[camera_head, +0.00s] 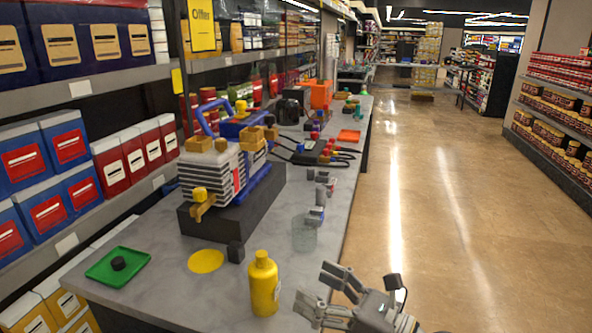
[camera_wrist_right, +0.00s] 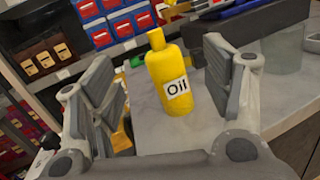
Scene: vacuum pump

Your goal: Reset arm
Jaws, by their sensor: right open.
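My right gripper (camera_head: 322,291) is open and empty at the lower right of the head view, beyond the counter's edge. In the right wrist view its two fingers (camera_wrist_right: 165,85) stand wide apart. A yellow oil bottle (camera_head: 264,284) stands upright on the counter, left of the gripper and apart from it in the head view. In the right wrist view the bottle (camera_wrist_right: 172,78), labelled "Oil", appears between the fingers, farther off. The vacuum pump (camera_head: 212,172), with grey ribs, blue parts and brass fittings, sits on a dark block. My left gripper is not in view.
The grey counter (camera_head: 165,279) holds a green tray (camera_head: 104,272) with a black cap (camera_head: 118,263), a yellow disc (camera_head: 206,261), a black cube (camera_head: 236,251) and a clear glass (camera_head: 304,235). Stocked shelves (camera_head: 60,90) line the left. The aisle floor (camera_head: 450,200) is clear.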

